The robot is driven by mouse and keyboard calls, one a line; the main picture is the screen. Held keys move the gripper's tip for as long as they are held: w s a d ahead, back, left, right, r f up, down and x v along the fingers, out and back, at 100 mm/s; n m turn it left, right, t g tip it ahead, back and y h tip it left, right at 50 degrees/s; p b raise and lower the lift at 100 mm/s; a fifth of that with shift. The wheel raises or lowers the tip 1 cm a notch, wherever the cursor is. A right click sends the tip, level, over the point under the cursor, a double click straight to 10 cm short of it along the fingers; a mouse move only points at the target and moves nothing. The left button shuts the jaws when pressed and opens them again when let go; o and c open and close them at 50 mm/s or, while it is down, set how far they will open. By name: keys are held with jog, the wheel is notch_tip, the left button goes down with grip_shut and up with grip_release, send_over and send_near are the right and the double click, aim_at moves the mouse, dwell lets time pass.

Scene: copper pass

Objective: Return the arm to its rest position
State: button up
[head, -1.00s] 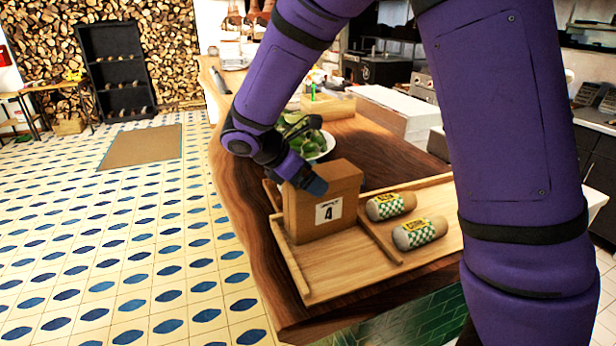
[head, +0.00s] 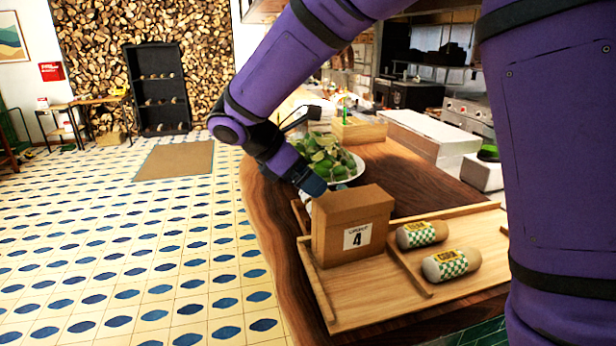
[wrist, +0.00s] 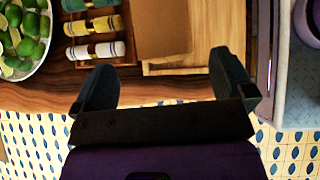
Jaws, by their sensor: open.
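My purple arm reaches in from the upper right of the head view, over the wooden counter (head: 420,180). My gripper (head: 316,188) is above and behind the cardboard box marked 4 (head: 352,228), near its top left edge. In the wrist view my gripper (wrist: 165,85) shows two dark fingers spread apart with nothing between them. The box (wrist: 162,28) lies beyond the fingertips there. Whether a finger touches the box cannot be told.
The box stands on a wooden tray (head: 375,300) with two wrapped rolls (head: 421,234) beside it. A bowl of limes (head: 345,170) and a small wooden crate (head: 358,132) are behind. A white box (head: 428,133) stands further right. Open tiled floor (head: 130,240) lies left.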

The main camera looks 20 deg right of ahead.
jog(key=s+d+r+m+y, duration=0.5)
jog(key=s+d+r+m, duration=0.2)
jog(key=s+d+m, duration=0.3)
jog(key=s+d+m+t+y, duration=0.2)
jog(key=s+m, duration=0.2)
jog(key=s, duration=0.3)
jog(key=s+d+m+t+y, duration=0.2)
jog(key=s+m, duration=0.3)
jog(key=s, duration=0.2)
jog(key=shift+s+d, duration=0.35)
jog(key=shift+r, duration=0.1)
